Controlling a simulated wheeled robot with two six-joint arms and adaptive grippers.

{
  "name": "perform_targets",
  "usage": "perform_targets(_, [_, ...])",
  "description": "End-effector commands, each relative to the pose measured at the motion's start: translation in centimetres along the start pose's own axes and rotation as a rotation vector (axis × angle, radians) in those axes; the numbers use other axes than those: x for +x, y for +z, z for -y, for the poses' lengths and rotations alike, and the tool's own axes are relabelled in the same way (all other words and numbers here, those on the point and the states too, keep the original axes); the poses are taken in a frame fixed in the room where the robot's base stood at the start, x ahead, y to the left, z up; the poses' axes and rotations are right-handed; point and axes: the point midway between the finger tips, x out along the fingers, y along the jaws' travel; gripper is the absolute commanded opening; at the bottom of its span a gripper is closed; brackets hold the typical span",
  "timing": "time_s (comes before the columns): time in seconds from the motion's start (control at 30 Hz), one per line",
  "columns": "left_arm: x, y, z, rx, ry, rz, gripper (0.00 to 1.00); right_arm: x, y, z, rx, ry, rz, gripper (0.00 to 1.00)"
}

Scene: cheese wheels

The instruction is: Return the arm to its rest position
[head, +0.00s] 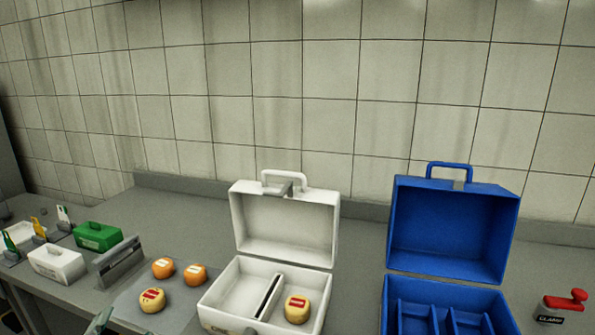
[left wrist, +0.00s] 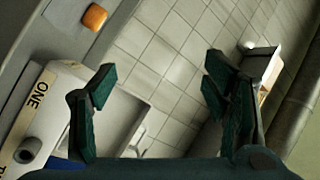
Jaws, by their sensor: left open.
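My left gripper (left wrist: 158,80) is open in the left wrist view, with nothing between its dark green fingers. A green fingertip (head: 100,322) shows at the bottom edge of the head view, beside the cheese mat. Two orange cheese wheels (head: 163,268) (head: 195,274) and a yellow one with a red label (head: 152,300) lie on the mat. Another yellow wheel (head: 297,308) lies in the right compartment of the open white case (head: 285,225). In the left wrist view an orange wheel (left wrist: 95,18) and a white case marked ONE (left wrist: 60,105) show. My right gripper is out of view.
An open blue case (head: 452,230) with dividers stands to the right. A red clamp (head: 566,302) lies at the far right. A grey holder (head: 118,262), a green box (head: 97,236) and a white box (head: 57,263) stand at the left. A tiled wall (head: 300,110) rises behind.

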Motion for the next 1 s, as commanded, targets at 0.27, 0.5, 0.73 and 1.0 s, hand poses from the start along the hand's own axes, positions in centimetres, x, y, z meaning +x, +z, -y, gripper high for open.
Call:
perform_targets(0.27, [-13.9, 11.6, -12.3, -0.376, 0.435, 0.717, 0.69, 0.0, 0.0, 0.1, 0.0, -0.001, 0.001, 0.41])
perform_targets(0.5, [-26.3, 12.5, -17.6, -0.492, 0.738, 1.096, 0.69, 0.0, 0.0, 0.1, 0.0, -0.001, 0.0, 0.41])
perform_targets(0.73, [-26.2, 20.6, -25.8, -0.48, 0.753, 1.167, 0.69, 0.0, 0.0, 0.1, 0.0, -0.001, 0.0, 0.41])
perform_targets(1.0, [-33.6, 32.2, -35.4, -0.468, 0.774, 1.262, 0.69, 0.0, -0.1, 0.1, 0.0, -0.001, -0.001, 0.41])
